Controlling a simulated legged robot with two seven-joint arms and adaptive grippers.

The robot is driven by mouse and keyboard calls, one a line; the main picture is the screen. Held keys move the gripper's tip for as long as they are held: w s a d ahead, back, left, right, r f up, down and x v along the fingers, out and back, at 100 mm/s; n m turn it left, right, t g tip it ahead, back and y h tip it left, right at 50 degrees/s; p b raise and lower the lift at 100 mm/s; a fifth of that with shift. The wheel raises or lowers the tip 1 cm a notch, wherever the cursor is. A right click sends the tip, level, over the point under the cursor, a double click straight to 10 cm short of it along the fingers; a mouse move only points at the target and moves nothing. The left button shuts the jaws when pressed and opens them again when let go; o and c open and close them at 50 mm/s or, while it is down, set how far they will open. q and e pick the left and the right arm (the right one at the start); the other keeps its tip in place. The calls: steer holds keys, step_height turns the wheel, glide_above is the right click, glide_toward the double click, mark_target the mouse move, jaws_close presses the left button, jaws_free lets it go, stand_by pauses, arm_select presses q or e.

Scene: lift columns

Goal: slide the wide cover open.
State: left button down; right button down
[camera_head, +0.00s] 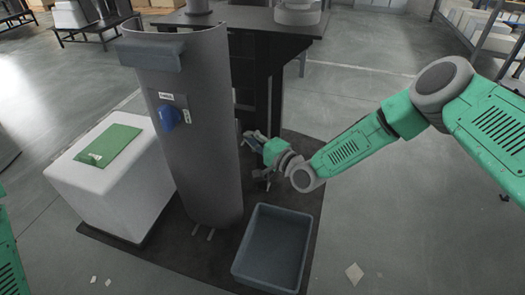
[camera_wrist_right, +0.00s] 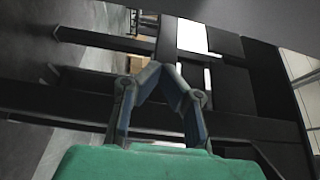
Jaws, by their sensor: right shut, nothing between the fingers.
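The wide cover (camera_head: 200,135) is a tall, curved grey panel standing upright in the middle of the head view. It has a dark bar handle (camera_head: 152,57) near its top and a blue knob (camera_head: 169,117) under a small label. My right gripper (camera_head: 254,152) is beside the cover's right edge, in front of the dark column frame (camera_head: 268,90). I cannot tell whether it touches the edge. In the right wrist view its fingers (camera_wrist_right: 160,70) meet at the tips with nothing between them. My left gripper is out of view; only part of my left arm shows at the left edge.
A white block (camera_head: 85,190) with a green sheet (camera_head: 115,143) on it stands left of the cover. An empty grey bin (camera_head: 247,262) sits on the dark mat (camera_head: 318,190) at front right. Racks and benches stand farther back; floor to the right is mostly clear.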

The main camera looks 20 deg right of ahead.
steer(key=s+a, duration=0.3)
steer(key=shift+s+a+r, duration=0.1)
steer(key=shift+s, duration=0.05)
steer(key=shift+s+a, duration=0.35)
steer(key=shift+s, duration=0.35)
steer(key=shift+w+a, duration=0.1)
steer(key=shift+w, duration=0.05)
